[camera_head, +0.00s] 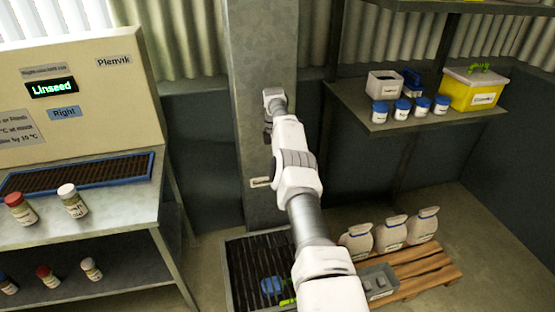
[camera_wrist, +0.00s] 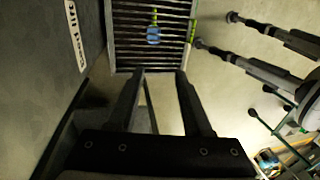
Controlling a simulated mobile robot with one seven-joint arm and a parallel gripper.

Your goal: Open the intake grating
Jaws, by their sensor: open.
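The intake grating (camera_head: 245,262) is a framed panel of dark parallel bars at floor level, at the foot of the grey column. My arm covers its right side in the head view. A blue object (camera_head: 272,286) and a green one (camera_head: 288,301) show at the grating. In the wrist view the grating (camera_wrist: 118,42) is at the top centre, with the blue object (camera_wrist: 153,36) among its bars. My gripper (camera_wrist: 161,73) is open and empty, pointing towards the grating's near edge. Contact cannot be judged. The fingers are not clearly visible in the head view.
The grey column (camera_head: 262,55) stands close to my arm's far end and bears a small label (camera_head: 261,182). A pallet (camera_head: 440,266) with several white bags is to the right. A metal bench (camera_head: 120,214) with jars stands left. A loaded shelf (camera_head: 345,108) hangs at upper right.

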